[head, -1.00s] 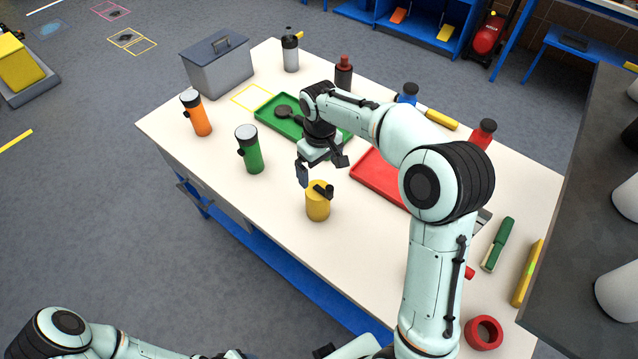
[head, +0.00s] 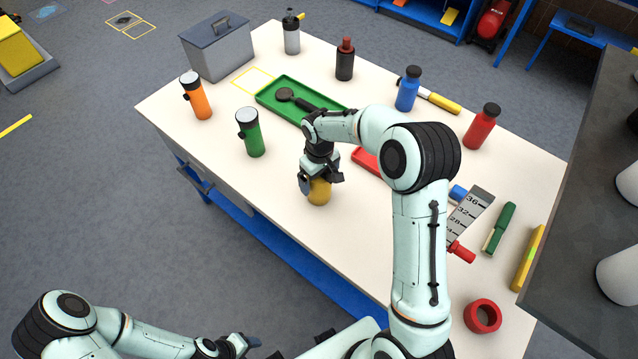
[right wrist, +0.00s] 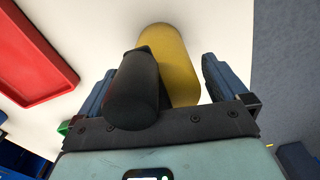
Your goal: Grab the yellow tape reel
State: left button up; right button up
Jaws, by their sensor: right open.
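The yellow tape reel (head: 319,193) is an upright yellow cylinder with a black part at its top, standing near the table's front edge. My right gripper (head: 320,180) is right over it and hides its top in the head view. In the right wrist view, the yellow reel (right wrist: 178,65) and its black cylindrical part (right wrist: 135,92) lie between the two dark blue fingers of my right gripper (right wrist: 160,78). The fingers are open, with a visible gap beside the right one. My left gripper (head: 240,344) is low in front of the table, apart from it; its opening is unclear.
A green bottle (head: 250,132) stands left of the reel. A green tray (head: 268,97) lies behind it and a red tray (head: 366,161) to its right, partly behind my arm. A red ring (head: 483,316) lies at the front right. The table (head: 285,215) is bare around the reel.

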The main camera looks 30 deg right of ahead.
jog(key=shift+f, duration=0.45)
jog(key=shift+c, duration=0.3)
jog(key=shift+r, duration=0.1)
jog(key=c, duration=1.1)
